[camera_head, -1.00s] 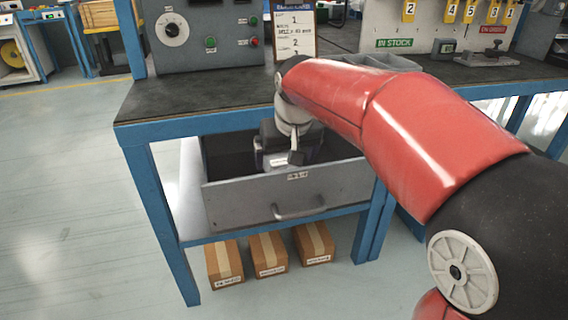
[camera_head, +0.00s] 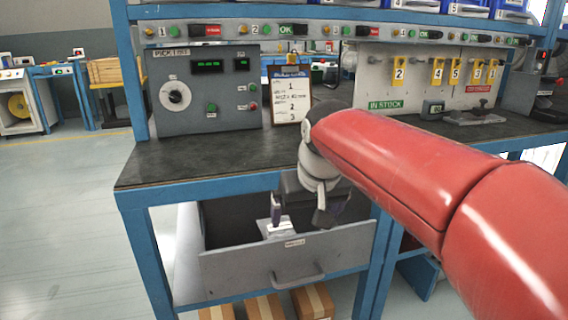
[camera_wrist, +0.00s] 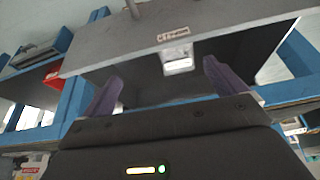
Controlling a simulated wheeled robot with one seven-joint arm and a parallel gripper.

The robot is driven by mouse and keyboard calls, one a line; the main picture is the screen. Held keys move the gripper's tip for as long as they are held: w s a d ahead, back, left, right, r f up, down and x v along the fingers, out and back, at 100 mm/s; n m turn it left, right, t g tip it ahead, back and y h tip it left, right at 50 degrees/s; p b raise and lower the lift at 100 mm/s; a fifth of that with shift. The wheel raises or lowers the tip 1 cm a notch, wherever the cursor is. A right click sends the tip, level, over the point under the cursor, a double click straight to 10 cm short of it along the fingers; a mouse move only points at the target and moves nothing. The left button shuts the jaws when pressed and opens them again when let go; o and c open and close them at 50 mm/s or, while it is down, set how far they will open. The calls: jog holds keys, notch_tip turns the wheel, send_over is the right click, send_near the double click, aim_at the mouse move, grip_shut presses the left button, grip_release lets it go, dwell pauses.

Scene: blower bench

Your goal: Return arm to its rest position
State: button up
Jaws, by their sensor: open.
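My red arm (camera_head: 400,180) reaches from the right over the bench edge to the open drawer (camera_head: 290,262). My gripper (camera_head: 298,214) is at the drawer opening, under the bench top, with its wrist above the drawer. In the wrist view the two purple-grey fingers of my gripper (camera_wrist: 164,75) are wide apart with nothing held between them. Beyond the fingers a small pale block (camera_wrist: 178,62) shows near the labelled drawer front (camera_wrist: 190,30); a pale piece also shows in the drawer in the head view (camera_head: 275,229). The rest of the drawer's inside is dark or hidden.
The blue-framed bench (camera_head: 200,165) stands directly above and around the drawer. A control panel (camera_head: 205,92), a clipboard (camera_head: 291,100) and a numbered tag board (camera_head: 430,85) stand on it. Cardboard boxes (camera_head: 312,302) lie below. Floor at left is clear.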

jog(key=s+d+f+m+p, duration=0.1)
jog(key=s+d+f, duration=0.1)
jog(key=s, duration=0.4)
jog(key=s+d+f+p, duration=0.1)
jog(key=s+d+f, duration=0.1)
jog(key=s+d, duration=0.3)
jog(key=s+d+f+m+t+h+p, duration=0.1)
jog(key=s+d+f, duration=0.2)
jog(key=s, duration=0.5)
jog(key=shift+d+m, duration=0.3)
jog(key=shift+d, duration=0.1)
jog(key=shift+r, duration=0.1)
jog(key=shift+c, duration=0.3)
